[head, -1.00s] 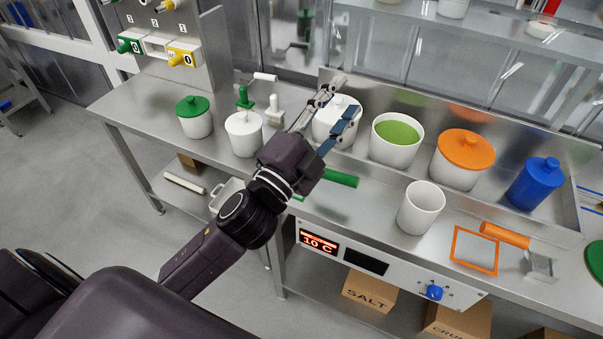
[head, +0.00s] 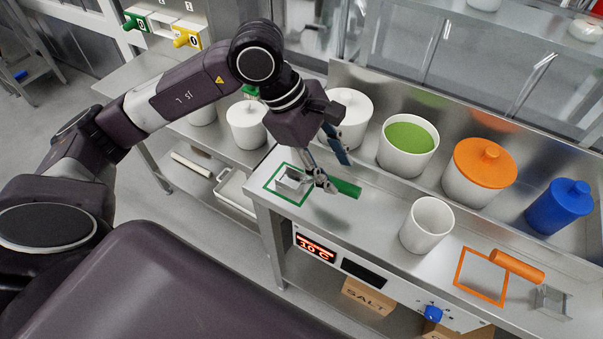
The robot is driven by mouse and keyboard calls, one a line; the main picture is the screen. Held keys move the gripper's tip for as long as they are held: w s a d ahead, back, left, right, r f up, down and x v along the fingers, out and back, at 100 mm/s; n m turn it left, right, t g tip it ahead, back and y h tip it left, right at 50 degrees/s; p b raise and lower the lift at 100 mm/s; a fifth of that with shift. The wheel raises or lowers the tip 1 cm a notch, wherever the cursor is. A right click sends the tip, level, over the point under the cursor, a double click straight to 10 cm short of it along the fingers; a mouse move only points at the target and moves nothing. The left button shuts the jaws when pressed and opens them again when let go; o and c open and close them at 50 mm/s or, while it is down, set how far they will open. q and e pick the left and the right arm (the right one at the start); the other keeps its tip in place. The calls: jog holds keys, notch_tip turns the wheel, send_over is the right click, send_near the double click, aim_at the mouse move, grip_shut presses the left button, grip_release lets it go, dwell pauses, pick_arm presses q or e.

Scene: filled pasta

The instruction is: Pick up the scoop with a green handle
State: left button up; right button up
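The scoop with a green handle (head: 347,188) lies on the steel counter. Its metal head (head: 291,181) is inside a green square outline (head: 297,201) at the counter's front left. My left gripper (head: 339,176) points down just over the handle, with its two fingers apart and nothing held. One finger hides part of the scoop between head and handle. I cannot tell whether the fingers touch the handle. My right gripper is not in view.
A white lidded pot (head: 349,116), a pot of green contents (head: 409,145) and an orange-lidded pot (head: 480,170) stand behind. An empty white cup (head: 427,225) stands to the right. An orange-handled scoop (head: 516,266) lies by an orange outline (head: 480,275).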

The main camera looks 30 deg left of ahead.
aim_at(340, 183)
pick_arm(q)
jog(key=shift+w+a+f+y, duration=0.15)
jog(key=shift+a+f+y, duration=0.15)
jog(key=shift+a+f, duration=0.2)
jog(key=p+x, duration=0.3)
jog(key=x, duration=0.3)
jog(key=shift+w+f, duration=0.1)
jog(key=shift+w, duration=0.1)
jog(key=shift+d+f, duration=0.15)
jog(key=shift+f, duration=0.15)
jog(key=shift+c, duration=0.6)
jog(key=shift+w, duration=0.1)
grip_shut()
